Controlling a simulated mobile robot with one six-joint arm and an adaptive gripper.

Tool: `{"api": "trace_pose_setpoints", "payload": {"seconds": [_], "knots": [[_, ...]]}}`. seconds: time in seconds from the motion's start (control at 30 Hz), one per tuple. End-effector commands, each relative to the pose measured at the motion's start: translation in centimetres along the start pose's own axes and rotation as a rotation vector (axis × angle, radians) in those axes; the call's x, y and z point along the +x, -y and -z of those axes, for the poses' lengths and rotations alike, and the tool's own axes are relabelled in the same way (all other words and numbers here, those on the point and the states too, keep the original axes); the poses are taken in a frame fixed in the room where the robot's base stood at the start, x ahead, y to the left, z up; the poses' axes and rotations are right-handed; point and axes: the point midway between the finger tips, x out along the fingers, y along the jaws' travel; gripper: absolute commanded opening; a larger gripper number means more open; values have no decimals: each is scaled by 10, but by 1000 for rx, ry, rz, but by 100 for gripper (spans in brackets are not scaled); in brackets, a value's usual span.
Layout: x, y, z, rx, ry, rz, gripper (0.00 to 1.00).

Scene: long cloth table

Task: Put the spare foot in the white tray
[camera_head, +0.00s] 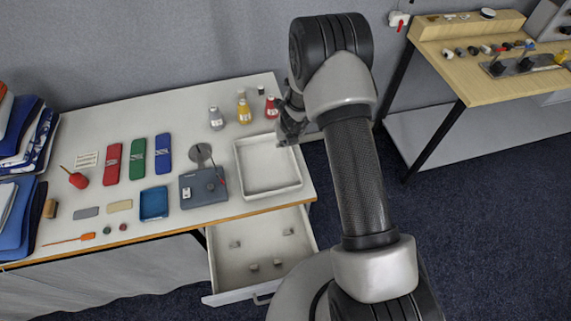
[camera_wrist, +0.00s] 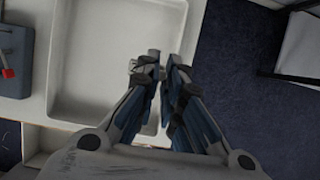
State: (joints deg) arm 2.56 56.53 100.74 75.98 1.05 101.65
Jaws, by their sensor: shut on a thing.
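My gripper (camera_wrist: 162,70) is shut on a small grey metallic piece, which I take to be the spare foot (camera_wrist: 134,66). Only a bit of it shows beside the fingertips in the wrist view; the fingers hide the rest. In the head view my gripper (camera_head: 287,138) is over the right part of the white tray (camera_head: 243,178). The held piece cannot be made out there. The tray is a shallow rectangle near the table's right end and looks empty. It also shows in the wrist view (camera_wrist: 105,55), below and left of the fingertips.
An open drawer (camera_head: 226,268) below the tray holds several small grey pieces. A grey box (camera_head: 203,190) stands left of the tray. Bottles, a yellow one (camera_head: 244,112) among them, stand behind it. A wooden side table (camera_head: 478,80) is at right.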

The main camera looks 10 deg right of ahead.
Motion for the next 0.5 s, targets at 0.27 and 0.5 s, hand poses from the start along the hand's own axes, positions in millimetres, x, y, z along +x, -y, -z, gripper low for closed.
{"api": "trace_pose_setpoints", "payload": {"seconds": [0.27, 0.5], "knots": [[54, 0, 22, 1, 0, 0, 0], [68, 0, 28, 0, 1, 0, 0]]}}
